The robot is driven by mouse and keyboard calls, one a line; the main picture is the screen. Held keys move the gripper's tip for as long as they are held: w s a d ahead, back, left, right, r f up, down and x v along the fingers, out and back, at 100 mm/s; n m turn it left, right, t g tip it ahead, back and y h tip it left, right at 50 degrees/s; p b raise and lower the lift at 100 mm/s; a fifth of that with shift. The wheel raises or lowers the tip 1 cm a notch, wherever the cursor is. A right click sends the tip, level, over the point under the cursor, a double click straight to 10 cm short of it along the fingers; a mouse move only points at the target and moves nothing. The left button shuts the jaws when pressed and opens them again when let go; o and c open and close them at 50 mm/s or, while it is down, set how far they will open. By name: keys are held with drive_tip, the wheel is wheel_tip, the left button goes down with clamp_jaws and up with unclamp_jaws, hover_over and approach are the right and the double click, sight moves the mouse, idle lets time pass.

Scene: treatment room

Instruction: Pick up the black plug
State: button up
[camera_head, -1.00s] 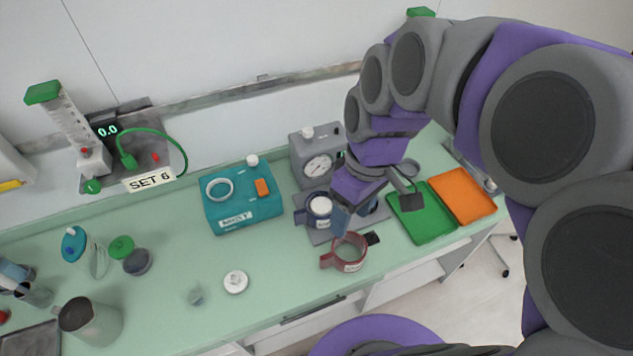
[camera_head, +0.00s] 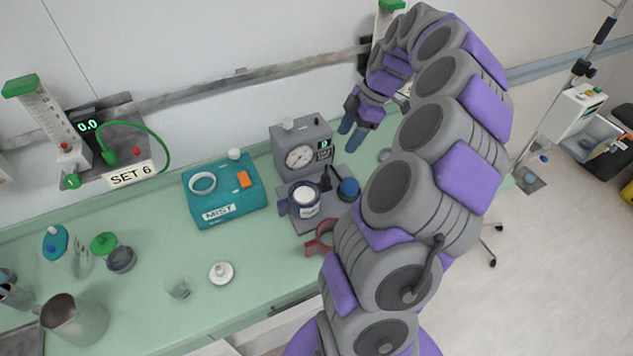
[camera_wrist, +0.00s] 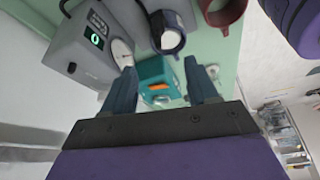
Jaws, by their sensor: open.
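My gripper (camera_head: 351,134) is high beside the grey gauge box, in front of the wall rail. Its two blue-grey fingers are apart and empty; the wrist view shows the gap between them (camera_wrist: 160,74). I cannot pick out the black plug with certainty. A small dark upright piece (camera_head: 326,178) stands by the front of the gauge box (camera_head: 300,150), next to a blue round knob (camera_head: 348,188). In the wrist view a small black knob (camera_wrist: 72,67) sits on the gauge box. My arm covers much of the counter's right side.
A blue mug (camera_head: 303,201) stands on a grey base, with a red mug (camera_head: 320,239) partly behind my arm. A teal MIST box (camera_head: 226,205) is left of them. A white disc (camera_head: 221,272), a clear cup (camera_head: 178,287) and a metal pitcher (camera_head: 76,317) stand on the counter.

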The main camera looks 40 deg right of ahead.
drive_tip(key=b, duration=0.2)
hover_over(326, 175)
drive_tip(key=s+d, duration=0.1)
drive_tip(key=d, duration=0.1)
wheel_tip(326, 175, down, 9)
drive_tip(key=shift+s+a+f, duration=0.1)
drive_tip(key=shift+s+f, duration=0.05)
drive_tip(key=shift+f, duration=0.05)
drive_tip(key=shift+a+f, duration=0.4)
drive_tip(key=b+x, duration=0.1)
drive_tip(key=x, duration=0.1)
drive_tip(key=d+x, duration=0.1)
drive_tip(key=x, duration=0.1)
drive_tip(key=shift+w+a+f+b, duration=0.1)
drive_tip(key=shift+w+f+b, duration=0.15)
drive_tip(key=shift+b, duration=0.1)
drive_tip(key=shift+a+f, duration=0.3)
drive_tip(key=shift+f, duration=0.1)
drive_tip(key=shift+a+r, duration=0.1)
drive_tip(key=shift+c, duration=0.9)
clamp_jaws()
